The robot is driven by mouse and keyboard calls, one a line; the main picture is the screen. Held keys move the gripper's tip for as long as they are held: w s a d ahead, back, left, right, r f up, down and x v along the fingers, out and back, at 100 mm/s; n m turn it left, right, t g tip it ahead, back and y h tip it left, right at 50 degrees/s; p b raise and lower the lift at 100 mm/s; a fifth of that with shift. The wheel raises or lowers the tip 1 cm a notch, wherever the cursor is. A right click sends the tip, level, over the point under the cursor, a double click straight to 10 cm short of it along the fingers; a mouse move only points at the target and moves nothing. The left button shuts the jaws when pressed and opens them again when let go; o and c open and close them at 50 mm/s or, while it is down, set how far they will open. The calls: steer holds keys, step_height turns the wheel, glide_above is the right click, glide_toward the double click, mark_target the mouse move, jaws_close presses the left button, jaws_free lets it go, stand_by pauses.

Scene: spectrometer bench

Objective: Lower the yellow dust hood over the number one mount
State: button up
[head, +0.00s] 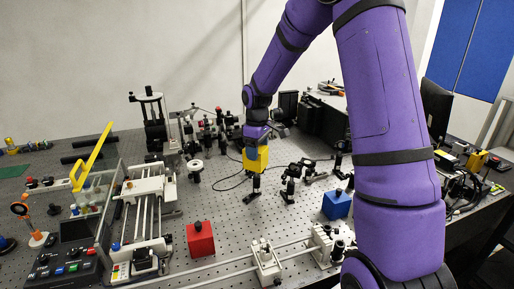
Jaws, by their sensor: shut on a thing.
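The yellow dust hood (256,158) is a small boxy cover near the middle of the head view. My gripper (257,142) is above it, shut on its top. The hood looks upright. A black optical mount (254,182) shows directly below the hood in the picture, its foot on the perforated bench. The mount's upper part is hidden by the hood or lies behind it; I cannot tell whether the hood is around it. No number can be read on the mount.
A red box (200,239) and a blue box (337,204), each with a dark knob, stand on the bench (225,212). Black mounts (291,181) stand close right of the hood. A rail assembly (148,205) is at left. Bare bench lies in front of the hood.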

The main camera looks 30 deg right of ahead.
steer(key=shift+f, duration=1.6)
stand_by(0.3)
steer(key=o, duration=1)
step_height(320, 180, up, 11)
steer(key=shift+f, duration=0.1)
stand_by(0.4)
